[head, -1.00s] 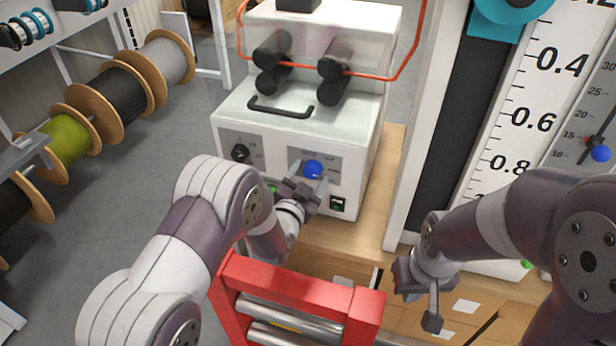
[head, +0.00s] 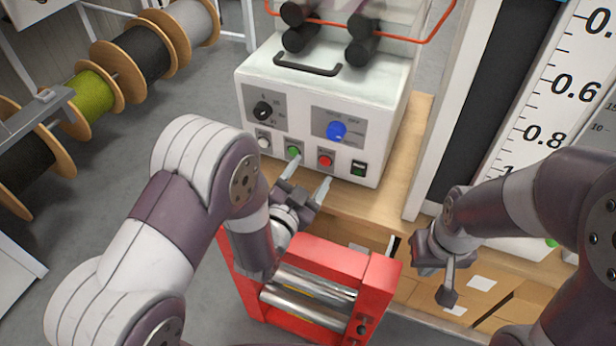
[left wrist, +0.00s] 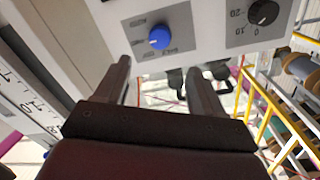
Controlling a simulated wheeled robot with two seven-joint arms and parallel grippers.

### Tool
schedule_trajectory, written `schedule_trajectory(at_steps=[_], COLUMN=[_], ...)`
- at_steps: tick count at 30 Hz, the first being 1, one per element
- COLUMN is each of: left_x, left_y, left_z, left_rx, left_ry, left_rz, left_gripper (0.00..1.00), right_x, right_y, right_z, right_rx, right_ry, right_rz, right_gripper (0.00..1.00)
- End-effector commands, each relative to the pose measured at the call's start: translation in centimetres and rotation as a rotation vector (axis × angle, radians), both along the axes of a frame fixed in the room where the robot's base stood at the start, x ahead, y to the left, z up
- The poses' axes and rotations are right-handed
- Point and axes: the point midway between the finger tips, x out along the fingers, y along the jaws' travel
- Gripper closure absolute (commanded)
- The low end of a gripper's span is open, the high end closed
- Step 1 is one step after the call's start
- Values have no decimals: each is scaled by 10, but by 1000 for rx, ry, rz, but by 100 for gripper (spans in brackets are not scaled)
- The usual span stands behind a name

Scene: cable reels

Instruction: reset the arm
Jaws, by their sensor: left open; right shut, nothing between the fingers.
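My left gripper (head: 307,181) is open and empty in front of the lower front panel of the white machine (head: 228,88). In the head view its fingers lie below the blue knob (head: 337,131) and near the green button (head: 293,151). The left wrist view shows the two open fingers (left wrist: 163,75) with nothing between them and the blue knob (left wrist: 159,37) beyond them. My right gripper (head: 447,296) hangs pointing down at the right, shut and empty, in front of cardboard boxes.
A red roller frame (head: 350,262) stands below my left gripper. Cable reels (head: 150,52) line a rack at the left. A black dial (head: 263,111) and a red button (head: 325,160) sit on the machine. A white scale board (head: 545,110) stands at the right. Grey floor is clear at left.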

Motion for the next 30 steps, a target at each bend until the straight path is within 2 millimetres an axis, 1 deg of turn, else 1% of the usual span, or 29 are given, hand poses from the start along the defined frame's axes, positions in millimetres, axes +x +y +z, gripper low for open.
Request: schedule_trajectory(at_steps=[14, 16, 17, 18, 20, 21, 23, 24, 26, 27, 29, 30], left_x=[0, -1, -4, -11, -28, -41, -67, -85, -116, -136, -163, -177], left_y=[0, 1, 1, 4, 10, 19, 37, 51, 72, 85, 102, 112], left_z=[-1, -15, -29, -52, -84, -99, -112, -113, -107, -97, -79, -64], left_rx=[-7, -8, -4, 7, 28, 39, 50, 53, 52, 45, 28, 8], left_ry=[6, 84, 150, 272, 494, 651, 885, 1028, 1220, 1329, 1458, 1518], left_rz=[1, 2, 6, 14, 40, 74, 150, 209, 305, 368, 455, 506], left_gripper=[32, 32, 32, 32, 32, 32, 32, 32, 32, 32, 32, 32], right_x=[0, 0, 0, 0, 0, 0, 0, 0, 0, 0, 0, 0], right_y=[0, 0, 0, 0, 0, 0, 0, 0, 0, 0, 0, 0], right_z=[0, 0, 0, 0, 0, 0, 0, 0, 0, 0, 0, 0], right_rx=[0, 0, 0, 0, 0, 0, 0, 0, 0, 0, 0, 0], right_ry=[0, 0, 0, 0, 0, 0, 0, 0, 0, 0, 0, 0], right_rz=[0, 0, 0, 0, 0, 0, 0, 0, 0, 0, 0, 0], right_gripper=[100, 100, 100, 100, 100, 100, 100, 100, 100, 100, 100, 100])
